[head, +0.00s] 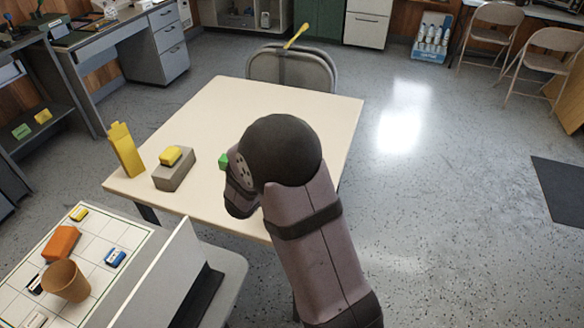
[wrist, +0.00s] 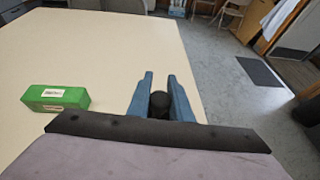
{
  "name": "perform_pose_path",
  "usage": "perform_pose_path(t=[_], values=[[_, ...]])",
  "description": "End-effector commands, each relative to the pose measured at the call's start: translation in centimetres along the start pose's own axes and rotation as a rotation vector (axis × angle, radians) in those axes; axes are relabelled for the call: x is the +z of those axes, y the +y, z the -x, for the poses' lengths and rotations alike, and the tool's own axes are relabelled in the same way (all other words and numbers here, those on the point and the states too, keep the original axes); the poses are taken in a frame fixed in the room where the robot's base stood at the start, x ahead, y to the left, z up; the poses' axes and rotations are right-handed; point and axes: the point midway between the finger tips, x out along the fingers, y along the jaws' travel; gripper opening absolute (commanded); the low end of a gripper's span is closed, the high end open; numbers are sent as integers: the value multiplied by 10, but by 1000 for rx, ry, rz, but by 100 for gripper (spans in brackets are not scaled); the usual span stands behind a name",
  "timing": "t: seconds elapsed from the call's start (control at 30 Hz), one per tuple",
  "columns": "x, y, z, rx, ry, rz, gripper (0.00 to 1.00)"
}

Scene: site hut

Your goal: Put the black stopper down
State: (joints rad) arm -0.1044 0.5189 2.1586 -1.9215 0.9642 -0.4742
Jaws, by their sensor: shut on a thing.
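The black stopper (wrist: 159,104) shows in the wrist view as a small dark round thing between the blue fingers of my gripper (wrist: 160,78). The fingers are shut on it. They appear over the cream table (wrist: 110,45), close to its right edge in that view. I cannot tell how high the stopper is above the tabletop, and its lower part is hidden. In the head view my arm hides the fingers and the stopper.
A green box (wrist: 55,98) lies on the table left of my gripper, mostly hidden in the head view. A yellow carton (head: 125,150) and a grey block (head: 174,170) bearing a yellow piece (head: 171,156) stand at the table's left. The far tabletop is clear.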

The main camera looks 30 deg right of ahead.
Motion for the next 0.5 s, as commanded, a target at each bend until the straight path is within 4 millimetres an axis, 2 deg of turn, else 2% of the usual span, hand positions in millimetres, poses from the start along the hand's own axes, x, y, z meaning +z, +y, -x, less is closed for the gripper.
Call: perform_pose_path(t=[0.17,0.3,0.5], values=[[9,-12,-40,-103,-1,-43,0],[18,-9,-68,-172,-3,-78,0],[42,8,-83,-223,-5,-103,0]])
